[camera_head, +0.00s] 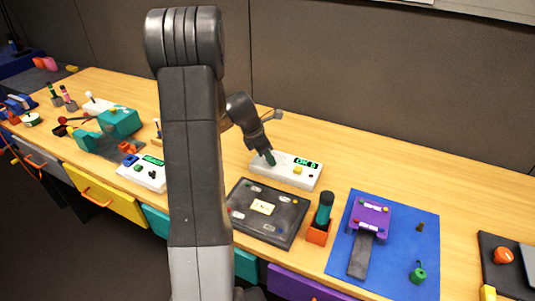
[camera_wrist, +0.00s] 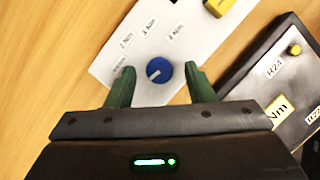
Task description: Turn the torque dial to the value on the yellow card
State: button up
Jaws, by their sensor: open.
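A white panel (camera_head: 290,170) with a small green display lies on the bench; the display text is too small to read surely. In the wrist view a blue torque dial (camera_wrist: 159,72) sits on this panel (camera_wrist: 185,45), its white mark toward the lower left. Labels 2 Nm, 3 Nm and 4 Nm show above it, plus a blurred one at left. My gripper (camera_wrist: 160,82) is open, its green fingers on either side of the dial; contact cannot be told. It covers the dial in the head view (camera_head: 269,158). A yellow card (camera_wrist: 279,107) reads "Nm"; its number is hidden.
The card lies on a dark tray (camera_head: 240,225) in front of the panel. An orange holder (camera_head: 318,235) with a dark green cylinder and a blue mat (camera_head: 340,255) are to the right. A yellow knob (camera_wrist: 218,6) rises from the panel. Bare wood lies behind the panel.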

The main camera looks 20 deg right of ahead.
jog(key=c, duration=1)
